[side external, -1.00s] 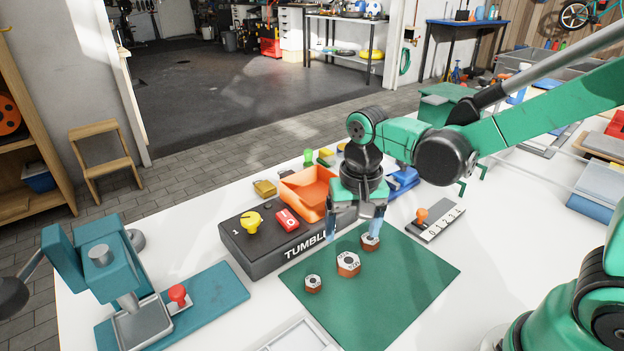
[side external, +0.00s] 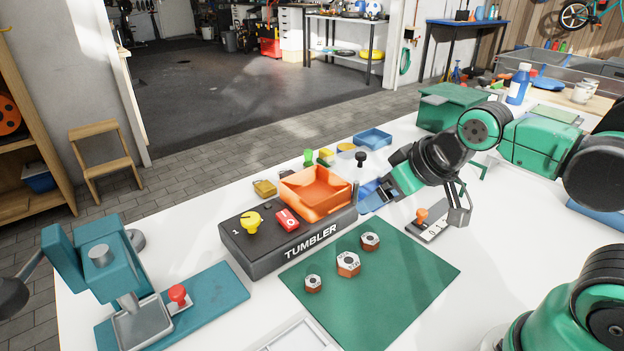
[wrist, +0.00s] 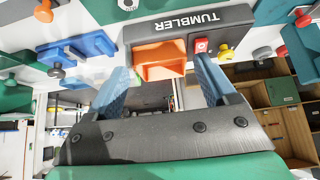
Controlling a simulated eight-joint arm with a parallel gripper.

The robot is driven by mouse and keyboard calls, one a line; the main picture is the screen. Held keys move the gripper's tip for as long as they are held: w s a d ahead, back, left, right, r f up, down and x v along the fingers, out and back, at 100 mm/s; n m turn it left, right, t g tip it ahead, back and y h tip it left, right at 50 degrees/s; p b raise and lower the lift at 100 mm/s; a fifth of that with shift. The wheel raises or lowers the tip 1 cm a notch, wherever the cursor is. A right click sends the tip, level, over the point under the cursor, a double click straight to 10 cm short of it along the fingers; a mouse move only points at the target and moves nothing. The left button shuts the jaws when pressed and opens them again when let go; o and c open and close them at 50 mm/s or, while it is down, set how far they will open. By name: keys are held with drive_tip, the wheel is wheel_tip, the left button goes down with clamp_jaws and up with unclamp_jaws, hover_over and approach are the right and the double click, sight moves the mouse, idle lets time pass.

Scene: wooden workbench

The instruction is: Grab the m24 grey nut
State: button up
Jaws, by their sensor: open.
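My gripper (side external: 461,207) is open and empty, tilted to the right of the nuts, above the numbered strip. Its two fingers also show apart in the wrist view (wrist: 163,75). One nut (wrist: 128,4) shows at that view's top edge.
A black tumbler box (side external: 285,247) with red switch, yellow knob and orange bin (side external: 318,190) stands behind the mat. A teal press (side external: 110,270) is at left. A numbered strip with an orange knob (side external: 421,214) lies near my gripper. The mat's right part is clear.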

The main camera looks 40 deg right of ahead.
drive_tip(key=shift+o, duration=0.5)
drive_tip(key=m+g, duration=0.6)
drive_tip(key=g, duration=0.1)
hover_over(348, 258)
wheel_tip(348, 258, down, 7)
drive_tip(key=shift+f+m, duration=0.3)
drive_tip(key=shift+f, duration=2.85)
